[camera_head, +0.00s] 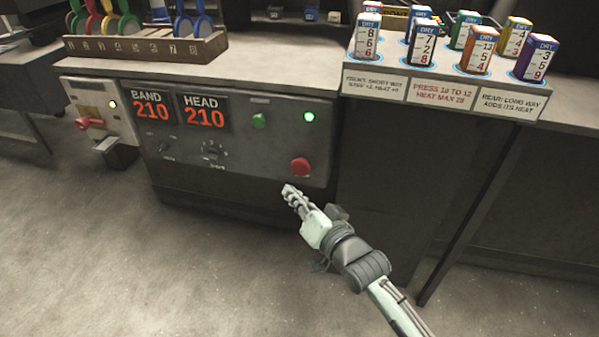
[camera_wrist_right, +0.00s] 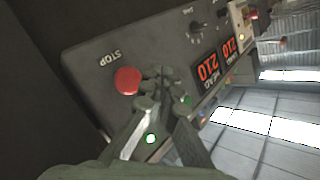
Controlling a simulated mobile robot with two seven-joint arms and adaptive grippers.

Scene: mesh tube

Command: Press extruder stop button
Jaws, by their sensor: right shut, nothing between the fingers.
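The red stop button (camera_head: 300,166) is a round mushroom button at the lower right of the grey control panel (camera_head: 262,160). In the right wrist view the red button (camera_wrist_right: 127,81) shows beside the word STOP, left of my fingertips. My right gripper (camera_head: 289,190) is shut and empty. In the head view its fingertips appear just below the button; in the wrist view (camera_wrist_right: 158,85) they look apart from it, though the exact gap is hard to tell. My left gripper is not in view.
A green button (camera_head: 259,120) and a lit green lamp (camera_head: 309,117) sit above the stop button. BAND (camera_head: 151,107) and HEAD (camera_head: 203,113) displays both read 210. A rack of DRY cartons (camera_head: 444,85) stands at the right. The floor in front is clear.

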